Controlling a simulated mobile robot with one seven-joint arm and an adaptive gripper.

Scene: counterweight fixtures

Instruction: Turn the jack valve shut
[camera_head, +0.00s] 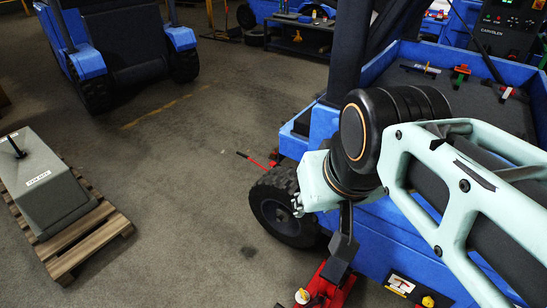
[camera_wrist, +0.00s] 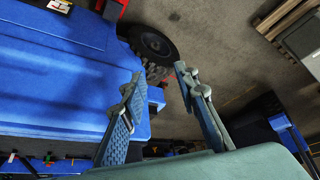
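A red jack (camera_head: 322,288) sits on the floor at the bottom edge of the head view, beside the blue machine. A small yellow knob (camera_head: 302,296), perhaps its valve, is at the jack's left; its turn position is too small to tell. A red part, likely the same jack, shows at the top of the wrist view (camera_wrist: 122,4). My gripper (camera_wrist: 160,75) is open and empty, its two fingers apart. It hangs above the floor beside the machine's wheel, apart from the jack. In the head view my wrist hides most of it.
The blue machine (camera_head: 428,66) with its black wheel (camera_head: 284,210) fills the right. Another red jack-like part (camera_head: 262,163) lies beyond the wheel. A grey counterweight (camera_head: 42,180) rests on a wooden pallet (camera_head: 92,232) at left. The middle floor is clear.

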